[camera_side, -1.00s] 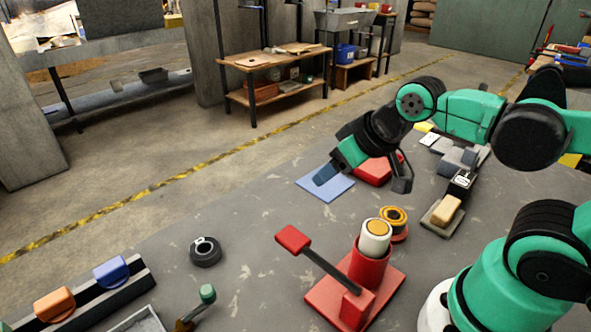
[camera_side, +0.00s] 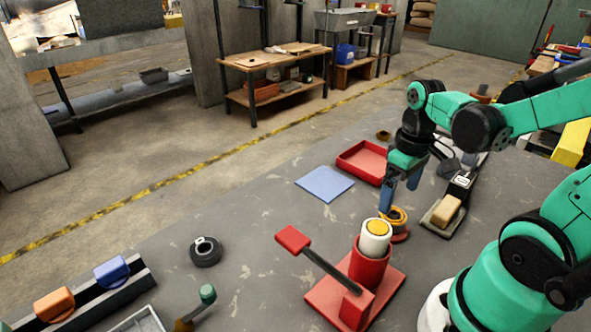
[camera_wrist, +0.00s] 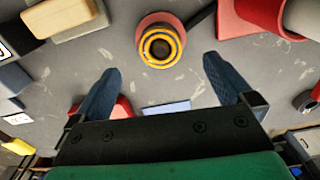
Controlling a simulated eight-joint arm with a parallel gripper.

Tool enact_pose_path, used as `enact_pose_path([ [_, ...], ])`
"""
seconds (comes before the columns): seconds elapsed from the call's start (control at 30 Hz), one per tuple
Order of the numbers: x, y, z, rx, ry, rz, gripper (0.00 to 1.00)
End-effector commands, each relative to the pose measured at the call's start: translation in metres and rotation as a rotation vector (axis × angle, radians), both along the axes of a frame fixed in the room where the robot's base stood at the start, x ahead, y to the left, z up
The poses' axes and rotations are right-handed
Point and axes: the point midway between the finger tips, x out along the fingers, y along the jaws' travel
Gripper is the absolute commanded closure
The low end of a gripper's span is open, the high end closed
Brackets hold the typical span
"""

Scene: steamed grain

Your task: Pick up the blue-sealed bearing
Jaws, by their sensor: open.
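I cannot make out a blue seal on any ring in these views. A yellow-orange ring with a dark centre (camera_side: 396,217) sits on a red round base; it also shows in the wrist view (camera_wrist: 160,45). A black ring (camera_side: 205,252) lies flat at left on the table, with a pale mark on top. A small brown ring (camera_side: 383,135) lies behind the red tray. My gripper (camera_side: 400,195) is open and empty, pointing down just above and behind the yellow-orange ring. In the wrist view my gripper (camera_wrist: 161,66) has that ring ahead, roughly centred between the blue fingers.
A red press with lever (camera_side: 350,290) holds a white, yellow-topped cylinder (camera_side: 375,238) close to the ring. A tan block on a grey holder (camera_side: 445,212) stands to its right. Behind are a red tray (camera_side: 365,162) and a blue mat (camera_side: 325,183). Table left of the mat is clear.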

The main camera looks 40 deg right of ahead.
Motion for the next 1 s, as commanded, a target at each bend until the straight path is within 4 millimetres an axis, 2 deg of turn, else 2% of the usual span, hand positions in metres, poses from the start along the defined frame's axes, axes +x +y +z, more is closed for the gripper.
enact_pose_path([
  [0.6, 0.001, 0.000, -0.049, 0.000, -0.001, 0.000, 0.00],
  [1.0, 0.000, 0.000, -0.054, 0.000, -0.001, 0.000, 0.00],
])
